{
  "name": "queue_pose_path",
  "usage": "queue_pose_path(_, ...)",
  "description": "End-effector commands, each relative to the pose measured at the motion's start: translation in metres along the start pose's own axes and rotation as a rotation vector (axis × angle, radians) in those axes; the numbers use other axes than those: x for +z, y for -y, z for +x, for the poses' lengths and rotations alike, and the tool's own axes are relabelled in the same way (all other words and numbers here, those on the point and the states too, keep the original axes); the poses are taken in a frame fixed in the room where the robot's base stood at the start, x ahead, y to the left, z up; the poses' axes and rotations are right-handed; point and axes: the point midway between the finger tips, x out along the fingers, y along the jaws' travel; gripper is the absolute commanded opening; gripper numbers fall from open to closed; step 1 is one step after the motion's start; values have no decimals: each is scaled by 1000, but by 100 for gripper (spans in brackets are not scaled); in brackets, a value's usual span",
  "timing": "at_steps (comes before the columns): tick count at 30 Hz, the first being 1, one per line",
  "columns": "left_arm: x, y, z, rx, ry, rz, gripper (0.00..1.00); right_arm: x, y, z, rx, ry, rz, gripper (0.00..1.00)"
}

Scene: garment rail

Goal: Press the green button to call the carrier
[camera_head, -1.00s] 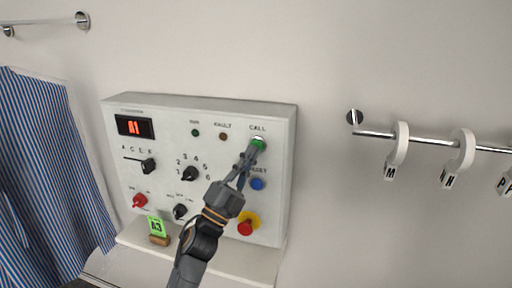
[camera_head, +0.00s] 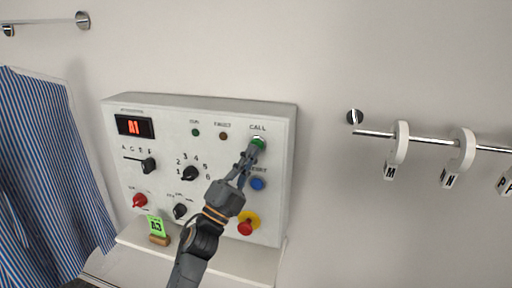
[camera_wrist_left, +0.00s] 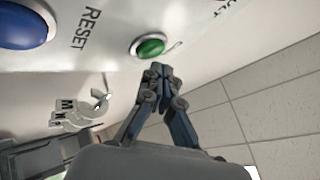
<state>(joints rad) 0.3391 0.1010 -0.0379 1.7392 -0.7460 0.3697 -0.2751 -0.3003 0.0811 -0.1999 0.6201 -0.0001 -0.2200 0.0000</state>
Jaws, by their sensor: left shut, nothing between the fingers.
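The green button (camera_head: 258,143) sits under the word CALL at the upper right of the white control panel (camera_head: 150,190). It also shows in the left wrist view (camera_wrist_left: 150,46), with its silver ring in sight. My left gripper (camera_head: 250,152) is shut and empty. Its fingertips are just below the green button in the head view, and close in front of it in the wrist view (camera_wrist_left: 158,72). I cannot tell whether they touch it. The panel display (camera_head: 134,126) reads A1. My right gripper is not in view.
A blue RESET button (camera_head: 257,184) and a red stop knob on yellow (camera_head: 246,227) are close to my left gripper. A green A3 tag (camera_head: 156,225) stands on the ledge. A striped garment (camera_head: 45,160) hangs left; a rail with white rings (camera_head: 398,146) is right.

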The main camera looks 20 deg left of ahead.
Motion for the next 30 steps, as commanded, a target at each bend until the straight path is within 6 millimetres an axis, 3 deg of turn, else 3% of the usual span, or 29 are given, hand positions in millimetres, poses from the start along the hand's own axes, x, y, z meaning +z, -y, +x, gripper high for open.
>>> queue_pose_path(30, 6, -6, 8, 0, 0, 1, 0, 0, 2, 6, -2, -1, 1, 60)
